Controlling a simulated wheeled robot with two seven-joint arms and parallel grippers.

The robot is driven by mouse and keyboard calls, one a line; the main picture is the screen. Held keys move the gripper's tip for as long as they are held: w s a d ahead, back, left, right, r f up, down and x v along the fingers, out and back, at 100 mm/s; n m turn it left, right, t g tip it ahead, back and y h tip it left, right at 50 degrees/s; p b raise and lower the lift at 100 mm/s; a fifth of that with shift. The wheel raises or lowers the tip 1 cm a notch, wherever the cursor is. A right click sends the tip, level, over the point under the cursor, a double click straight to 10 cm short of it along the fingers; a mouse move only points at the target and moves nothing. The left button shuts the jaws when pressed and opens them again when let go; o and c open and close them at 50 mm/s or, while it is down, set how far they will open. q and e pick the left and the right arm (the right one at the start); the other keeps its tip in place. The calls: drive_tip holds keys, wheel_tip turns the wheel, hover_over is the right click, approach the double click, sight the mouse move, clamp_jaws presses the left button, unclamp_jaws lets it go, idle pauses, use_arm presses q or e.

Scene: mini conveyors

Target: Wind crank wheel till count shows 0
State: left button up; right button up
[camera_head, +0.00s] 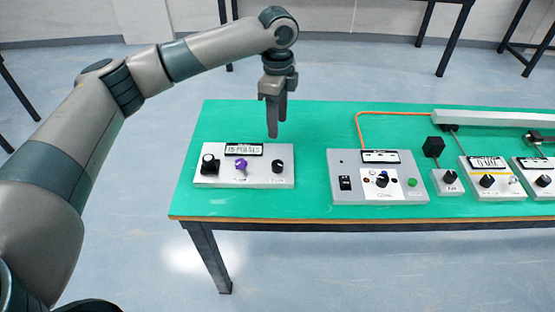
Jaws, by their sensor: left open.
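A white control box (203,181) stands at the left of the green table. It has a small display (243,150) whose text is too small to read surely; it seems to begin with 15. Below the display are a black knob (209,164) at the left, a purple knob (241,165) in the middle and a black knob (278,166) at the right. I cannot tell for sure which one is the crank wheel. My left gripper (272,130) points down, open and empty, above and behind the right part of this box, apart from the knobs. My right gripper is out of view.
A grey control box (348,165) with a dial, switch and green button stands mid-table, an orange cable (357,125) behind it. Smaller boxes (447,182) and a long pale conveyor-like bar (480,117) are at the right. Bare green table (308,190) lies between the two larger boxes.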

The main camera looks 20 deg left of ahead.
sight(278, 164)
use_arm(q)
wheel_tip(278, 164, down, 14)
drive_tip(key=shift+p, duration=1)
drive_tip(key=shift+f, duration=0.9)
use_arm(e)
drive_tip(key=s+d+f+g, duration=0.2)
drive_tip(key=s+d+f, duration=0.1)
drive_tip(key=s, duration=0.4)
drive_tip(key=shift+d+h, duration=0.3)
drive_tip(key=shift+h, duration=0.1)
use_arm(q)
drive_tip(key=shift+c, duration=0.6)
drive_tip(key=c, duration=0.9)
